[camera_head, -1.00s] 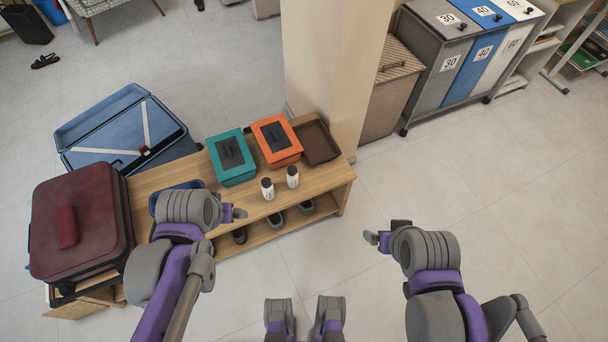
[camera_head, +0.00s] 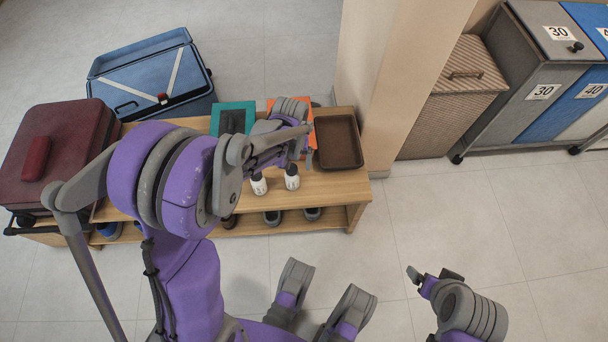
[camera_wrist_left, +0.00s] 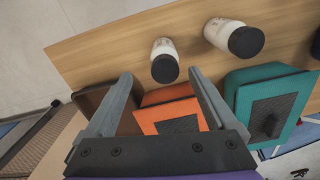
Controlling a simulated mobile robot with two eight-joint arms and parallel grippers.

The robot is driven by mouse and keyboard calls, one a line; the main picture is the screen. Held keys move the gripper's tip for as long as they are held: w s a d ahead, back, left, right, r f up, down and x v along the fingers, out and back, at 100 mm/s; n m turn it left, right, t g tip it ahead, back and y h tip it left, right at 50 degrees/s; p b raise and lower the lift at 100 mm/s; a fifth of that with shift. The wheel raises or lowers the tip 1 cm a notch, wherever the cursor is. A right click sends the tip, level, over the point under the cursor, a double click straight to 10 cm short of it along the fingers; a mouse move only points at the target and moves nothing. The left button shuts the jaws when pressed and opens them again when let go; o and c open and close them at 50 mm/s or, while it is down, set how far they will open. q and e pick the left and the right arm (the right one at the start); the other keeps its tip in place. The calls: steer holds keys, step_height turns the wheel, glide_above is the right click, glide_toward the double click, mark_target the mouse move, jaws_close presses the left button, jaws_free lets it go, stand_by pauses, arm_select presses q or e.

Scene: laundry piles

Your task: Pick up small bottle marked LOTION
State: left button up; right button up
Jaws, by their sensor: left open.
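Two small white bottles with dark caps stand side by side on the wooden bench: the left bottle (camera_head: 258,184) and the right bottle (camera_head: 292,178). Their labels are too small to read. In the left wrist view, the right bottle (camera_wrist_left: 164,62) appears just beyond and between the fingertips, and the left bottle (camera_wrist_left: 234,38) is outside them. My left gripper (camera_head: 308,155) is over the bench near the orange box; it also shows in the left wrist view (camera_wrist_left: 160,76), open and empty. My right gripper (camera_head: 433,275) is over bare floor, its fingers apart.
The bench (camera_head: 344,190) also holds an orange box (camera_wrist_left: 170,113), a teal box (camera_head: 218,120) and a brown tray (camera_head: 340,143). Shoes stand on its lower shelf. A maroon suitcase (camera_head: 65,135) and blue suitcase (camera_head: 150,70) are left. A pillar (camera_head: 400,70) rises behind.

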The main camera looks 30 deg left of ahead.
mark_target(293, 168)
arm_select(q)
step_height(293, 168, down, 4)
steer(key=shift+s+a+f+b, duration=0.1)
steer(key=shift+s+b, duration=0.05)
steer(key=shift+b, duration=0.4)
steer(key=shift+a+f+b, duration=0.15)
steer(key=shift+f+b, duration=0.95)
steer(key=shift+f, duration=1.95)
steer(key=shift+s+r, duration=0.1)
steer(key=shift+c, duration=0.2)
jaws_close()
